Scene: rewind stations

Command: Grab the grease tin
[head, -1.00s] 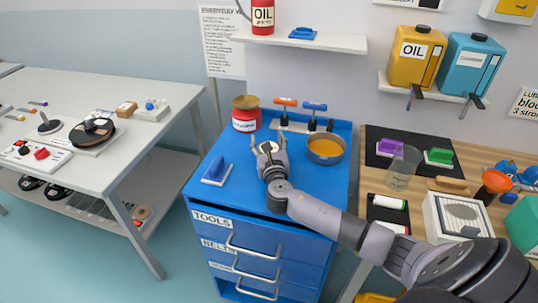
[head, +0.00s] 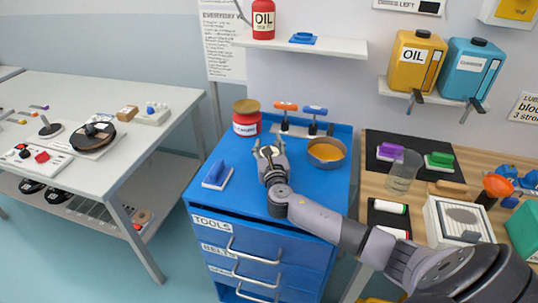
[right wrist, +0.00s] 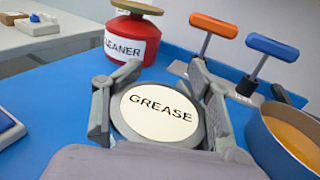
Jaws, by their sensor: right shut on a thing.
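The grease tin (right wrist: 158,113) has a round cream lid with the word GREASE and a grey rim. In the right wrist view it sits between the two grey fingers of my right gripper (right wrist: 160,108), which is shut on it from both sides. In the head view my right gripper (head: 268,150) is low over the blue cabinet top (head: 225,155), and the tin is mostly hidden by the gripper there. I cannot tell whether the tin is off the surface. My left gripper is not in view.
A red cleaner can (head: 246,123) stands just behind the gripper. Orange- and blue-handled tools (head: 314,112) stand in a rack behind right, and a pan of amber liquid (head: 325,153) is to the right. A blue brush-like block (head: 216,174) lies left. The front cabinet top is clear.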

